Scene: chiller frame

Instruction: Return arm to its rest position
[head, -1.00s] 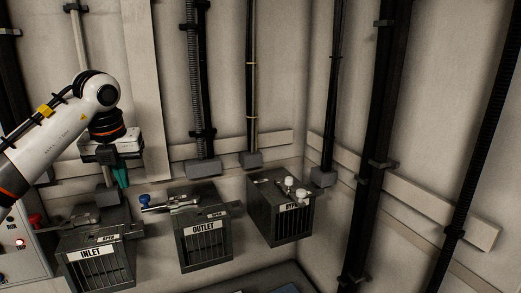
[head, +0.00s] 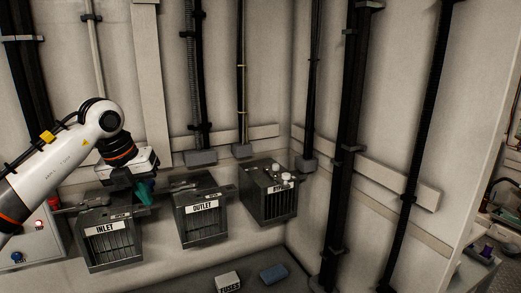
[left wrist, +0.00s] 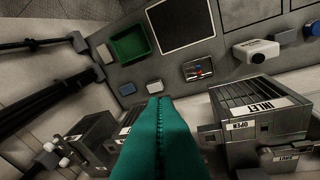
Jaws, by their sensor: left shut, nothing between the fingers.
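My left arm comes in from the left in the head view. Its teal-fingered gripper (head: 146,190) is near the gap between the INLET box (head: 107,229) and the OUTLET box (head: 202,207), close to the INLET box's upper right corner; contact cannot be told. In the left wrist view the fingers (left wrist: 158,108) are shut together with nothing between them. The INLET box (left wrist: 250,115) is right of them, with OPEN and SHUT labels. My right gripper is in neither view.
The BYPASS box (head: 268,195), its label partly hidden, has white knobs on top. Dark pipes (head: 355,150) run along the walls. A green tray (left wrist: 130,43) shows in the left wrist view.

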